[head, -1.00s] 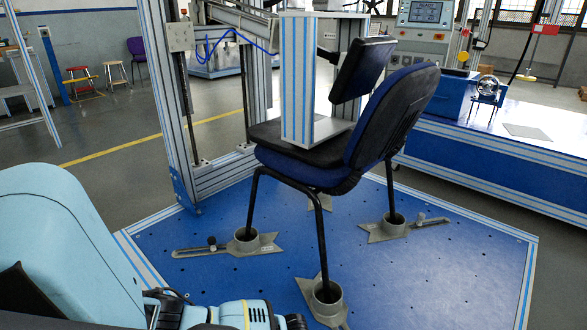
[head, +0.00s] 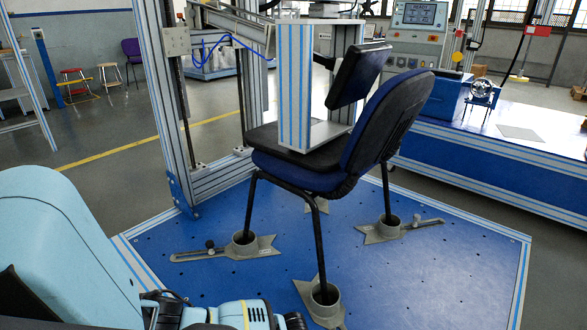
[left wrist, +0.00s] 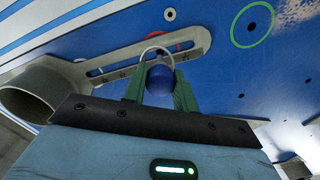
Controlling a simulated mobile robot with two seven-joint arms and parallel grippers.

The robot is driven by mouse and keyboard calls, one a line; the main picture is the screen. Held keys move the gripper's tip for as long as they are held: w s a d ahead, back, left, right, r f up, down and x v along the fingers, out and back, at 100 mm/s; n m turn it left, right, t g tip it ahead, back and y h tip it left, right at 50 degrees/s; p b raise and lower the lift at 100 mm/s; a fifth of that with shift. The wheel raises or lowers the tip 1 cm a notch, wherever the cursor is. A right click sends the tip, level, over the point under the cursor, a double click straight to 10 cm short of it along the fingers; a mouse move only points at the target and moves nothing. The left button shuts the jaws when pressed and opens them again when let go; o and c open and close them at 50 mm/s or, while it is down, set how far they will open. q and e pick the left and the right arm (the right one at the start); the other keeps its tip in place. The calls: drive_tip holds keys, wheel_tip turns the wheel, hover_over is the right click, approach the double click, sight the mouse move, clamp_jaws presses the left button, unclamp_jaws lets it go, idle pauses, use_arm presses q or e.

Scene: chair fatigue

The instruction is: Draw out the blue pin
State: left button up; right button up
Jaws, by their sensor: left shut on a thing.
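The blue pin (left wrist: 160,79) shows its round ball head in the left wrist view. My left gripper (left wrist: 159,91) has its two green fingers closed on either side of the head. A thin pale ring shows just beyond the head, with part of a red ring beside it, near a slotted grey foot clamp (left wrist: 110,69). The pin's shaft is hidden behind its head, so I cannot tell how deep it sits. In the head view my left arm fills the lower left, and its fingers and the pin are out of sight. My right gripper is not in view.
A green circle (left wrist: 269,28) surrounds a dark hole in the blue plate (head: 400,277). A blue and black chair (head: 390,118) stands with its legs in grey cup clamps (head: 243,245). A striped metal post (head: 294,85) rises above its seat. The plate's front right is clear.

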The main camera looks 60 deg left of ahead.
use_arm(q)
wheel_tip(320, 180, up, 2)
drive_tip(key=shift+r+p, duration=0.1)
drive_tip(key=shift+p, duration=0.65)
drive_tip(key=shift+r+p, duration=0.8)
drive_tip(key=shift+r, duration=0.1)
drive_tip(key=shift+f, duration=0.1)
